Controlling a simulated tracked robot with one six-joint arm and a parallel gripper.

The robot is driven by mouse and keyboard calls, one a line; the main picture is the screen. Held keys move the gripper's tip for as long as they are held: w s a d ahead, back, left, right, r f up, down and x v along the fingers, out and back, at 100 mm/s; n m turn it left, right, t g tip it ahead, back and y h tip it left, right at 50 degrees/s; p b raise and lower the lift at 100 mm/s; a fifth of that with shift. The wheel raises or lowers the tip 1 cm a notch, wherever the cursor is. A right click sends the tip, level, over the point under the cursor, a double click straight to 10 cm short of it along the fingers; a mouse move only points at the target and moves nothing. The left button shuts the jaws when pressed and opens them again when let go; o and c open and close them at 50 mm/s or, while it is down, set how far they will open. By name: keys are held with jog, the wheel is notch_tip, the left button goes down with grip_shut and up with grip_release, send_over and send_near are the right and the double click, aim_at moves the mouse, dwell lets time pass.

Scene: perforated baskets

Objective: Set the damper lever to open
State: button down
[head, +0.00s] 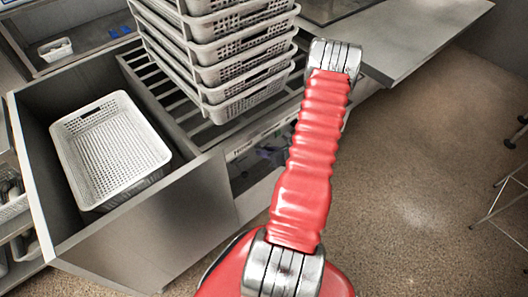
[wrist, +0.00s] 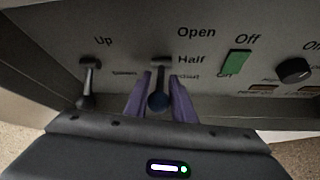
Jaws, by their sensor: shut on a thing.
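The damper lever (wrist: 158,100) shows in the wrist view as a dark stem with a rounded blue-black end, on a grey panel (wrist: 130,62). Beside it are the labels "Open" at the top, "Half" below, and a lower one too blurred to read. The lever's end hangs below the level of "Half"; its exact setting is hard to tell. My gripper (wrist: 160,78) has purple fingers on either side of the lever and is shut on it.
Another dark lever (wrist: 88,80) by the label "Up" is left of my gripper. A green switch (wrist: 237,63) and a black knob (wrist: 294,70) are on the right. In the head view, stacked perforated baskets (head: 225,50) stand on a slatted rack, beside a basin holding one basket (head: 110,150).

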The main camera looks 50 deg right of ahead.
jog(key=shift+d+r+g, duration=0.2)
jog(key=shift+r+g, duration=0.25)
jog(key=shift+g, duration=0.55)
jog(key=c, duration=1.5)
grip_release()
jog(key=shift+a, duration=0.1)
jog(key=v, duration=1.3)
jog(key=shift+s+r, duration=0.2)
jog(key=shift+r, duration=0.1)
jog(key=shift+c, duration=0.2)
